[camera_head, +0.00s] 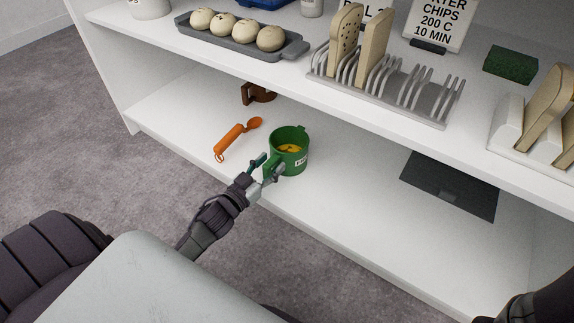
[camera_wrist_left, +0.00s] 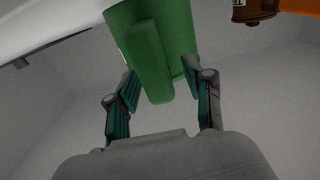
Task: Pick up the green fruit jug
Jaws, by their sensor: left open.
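The green jug (camera_head: 295,158) stands upright on the lower white shelf near its front edge. It has a white label on its side and something yellow-orange inside. Its handle faces my left gripper (camera_head: 266,172). In the left wrist view the green jug (camera_wrist_left: 165,30) fills the top middle, and its handle lies between the two fingers of my left gripper (camera_wrist_left: 160,90). The fingers are apart, one on each side of the handle; I cannot tell whether either touches it. My right gripper is not in view; a dark arm part shows at the lower right.
An orange spoon-like utensil (camera_head: 236,136) lies left of the jug. A brown mug (camera_head: 260,93) stands behind it. A dark flat panel (camera_head: 452,184) lies to the right.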

